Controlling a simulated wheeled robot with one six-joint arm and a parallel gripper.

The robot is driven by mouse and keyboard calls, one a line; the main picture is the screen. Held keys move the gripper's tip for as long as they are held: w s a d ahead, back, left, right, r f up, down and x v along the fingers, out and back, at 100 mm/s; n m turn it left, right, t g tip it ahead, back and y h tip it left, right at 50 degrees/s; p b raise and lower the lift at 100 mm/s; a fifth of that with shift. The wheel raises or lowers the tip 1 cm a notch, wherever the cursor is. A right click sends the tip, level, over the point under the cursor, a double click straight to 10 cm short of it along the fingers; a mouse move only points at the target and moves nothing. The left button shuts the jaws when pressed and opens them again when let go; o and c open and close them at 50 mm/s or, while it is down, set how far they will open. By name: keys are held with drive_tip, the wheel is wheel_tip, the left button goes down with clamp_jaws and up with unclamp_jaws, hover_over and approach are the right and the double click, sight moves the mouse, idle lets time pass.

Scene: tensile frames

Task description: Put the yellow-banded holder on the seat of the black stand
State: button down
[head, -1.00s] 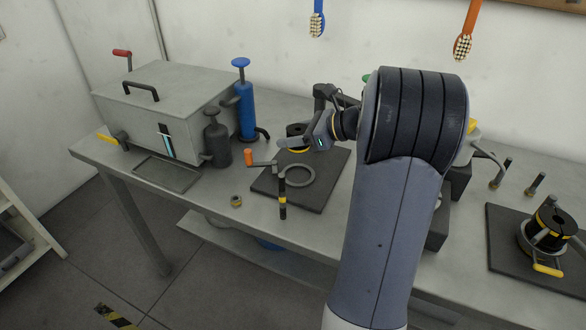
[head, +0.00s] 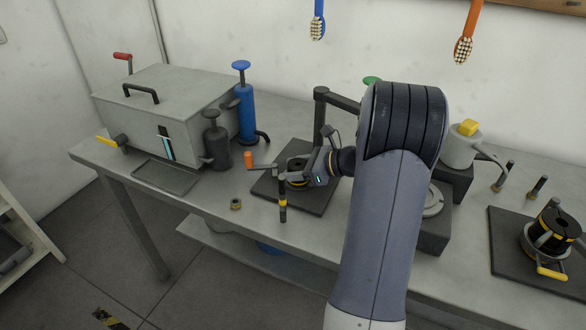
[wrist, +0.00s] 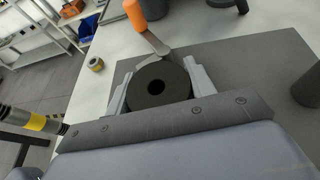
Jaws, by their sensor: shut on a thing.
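The yellow-banded holder (head: 297,163) is a black cylinder with a hole in its top. It sits between the fingers of my gripper (head: 305,171), which is shut on it. In the wrist view the holder (wrist: 158,84) shows its round black top between the two grey fingers. I cannot tell whether the holder touches the seat.
Behind stand a grey bottle (head: 216,143), a blue pump (head: 245,108) and a grey box (head: 165,100). At the right, another black yellow-banded cylinder (head: 551,225) stands on its own dark base.

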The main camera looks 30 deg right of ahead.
drive_tip(key=shift+f, duration=0.1)
drive_tip(key=c, duration=0.6)
unclamp_jaws()
drive_tip(key=v, duration=1.2)
